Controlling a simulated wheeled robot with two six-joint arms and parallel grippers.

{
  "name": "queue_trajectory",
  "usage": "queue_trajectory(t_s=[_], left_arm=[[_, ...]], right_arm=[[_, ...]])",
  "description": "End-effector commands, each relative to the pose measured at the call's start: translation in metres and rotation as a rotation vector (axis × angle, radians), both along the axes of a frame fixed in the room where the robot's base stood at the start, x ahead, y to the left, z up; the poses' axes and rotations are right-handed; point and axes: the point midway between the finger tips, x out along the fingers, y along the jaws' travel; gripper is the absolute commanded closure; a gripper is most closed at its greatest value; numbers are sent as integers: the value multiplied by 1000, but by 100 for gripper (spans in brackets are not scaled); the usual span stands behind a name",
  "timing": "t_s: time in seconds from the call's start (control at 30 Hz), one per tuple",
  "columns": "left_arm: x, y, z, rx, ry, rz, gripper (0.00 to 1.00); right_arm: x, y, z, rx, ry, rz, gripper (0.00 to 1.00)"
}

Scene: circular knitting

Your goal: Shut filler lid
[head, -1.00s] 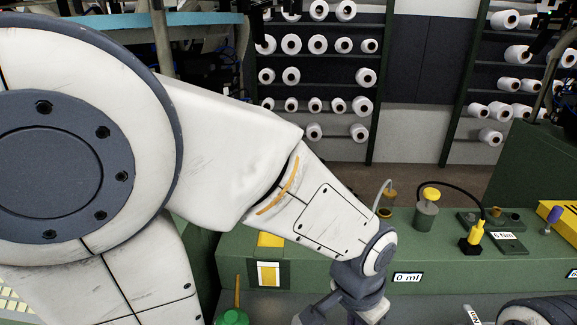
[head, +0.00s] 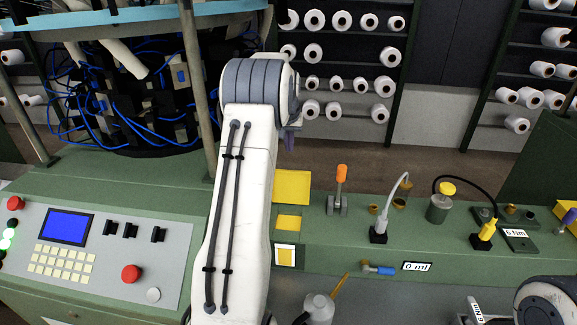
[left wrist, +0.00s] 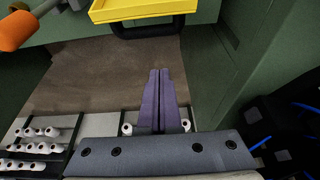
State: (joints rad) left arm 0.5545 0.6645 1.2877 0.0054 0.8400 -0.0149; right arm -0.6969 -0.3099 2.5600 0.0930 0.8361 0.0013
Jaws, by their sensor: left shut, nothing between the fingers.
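I take the yellow flap (head: 292,187) behind a yellow square (head: 288,223) on the green bench to be the filler lid; it appears raised, though its exact angle is unclear. In the left wrist view a yellow panel with a black edge (left wrist: 145,12), which looks like the same flap, crosses the top. My left gripper (head: 291,147) is beyond and above the flap, mostly hidden by its own wrist. Its purple fingers (left wrist: 159,75) are together and empty, apart from the yellow panel. My right gripper is not in view.
An orange-tipped lever (head: 341,178) stands right of the flap. Further right are a black plug (head: 378,236) with a pale cable, a yellow-capped jar (head: 440,204) and a yellow plug (head: 484,234). A control panel (head: 105,250) is at left. A spouted bottle (head: 318,308) is below.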

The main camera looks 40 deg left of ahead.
Motion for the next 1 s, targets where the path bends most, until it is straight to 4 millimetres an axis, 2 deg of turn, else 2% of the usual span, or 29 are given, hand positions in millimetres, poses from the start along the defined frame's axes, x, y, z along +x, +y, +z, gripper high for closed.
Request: queue_trajectory(t_s=[0.17,0.63,0.7,1.0], left_arm=[[4,9,-10,-1,1,9,100],[31,24,-93,-1,1,7,100],[24,20,-86,2,-4,7,100],[2,7,-79,1,-3,7,100]], right_arm=[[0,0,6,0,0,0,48],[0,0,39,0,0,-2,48],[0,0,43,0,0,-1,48],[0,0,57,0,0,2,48]])
